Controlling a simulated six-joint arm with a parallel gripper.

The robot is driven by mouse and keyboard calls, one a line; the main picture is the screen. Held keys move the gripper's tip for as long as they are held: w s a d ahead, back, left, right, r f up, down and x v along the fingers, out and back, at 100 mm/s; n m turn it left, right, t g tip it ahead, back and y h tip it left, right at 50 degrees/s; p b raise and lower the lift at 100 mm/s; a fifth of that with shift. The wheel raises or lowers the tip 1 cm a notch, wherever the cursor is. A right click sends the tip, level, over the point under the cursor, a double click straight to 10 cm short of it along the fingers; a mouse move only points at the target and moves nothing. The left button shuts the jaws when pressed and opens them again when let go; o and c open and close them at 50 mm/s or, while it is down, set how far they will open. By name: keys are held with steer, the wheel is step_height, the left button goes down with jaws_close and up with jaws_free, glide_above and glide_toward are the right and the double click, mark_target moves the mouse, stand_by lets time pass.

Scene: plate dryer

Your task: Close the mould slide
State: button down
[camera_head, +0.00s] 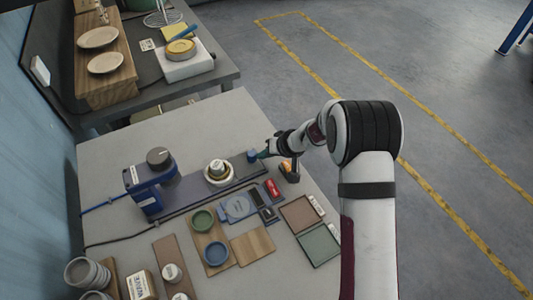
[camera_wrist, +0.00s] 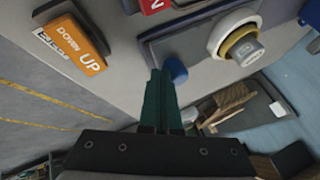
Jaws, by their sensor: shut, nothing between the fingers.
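The mould slide is a long grey-blue rail (camera_head: 190,188) on the grey table, with a cream and white round mould (camera_head: 217,170) on it. The mould also shows at the upper right of the wrist view (camera_wrist: 238,45). A blue knob (camera_head: 252,156) stands at the rail's right end; in the wrist view it is a blue rounded piece (camera_wrist: 176,69). My gripper (camera_head: 264,154) is at the knob, on its outer right side. In the wrist view its green fingers (camera_wrist: 160,80) are together and empty, with tips beside the knob. I cannot tell whether they touch it.
A blue press (camera_head: 148,187) stands at the rail's left end. An orange UP/DOWN block (camera_wrist: 75,45) is near my gripper, with a red block (camera_head: 272,187) close by. The table behind the rail is mostly clear.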

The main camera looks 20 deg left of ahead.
mark_target(217, 175)
steer(key=s+a, duration=0.9)
steer(key=shift+s+a, duration=0.35)
steer(key=shift+s, duration=0.05)
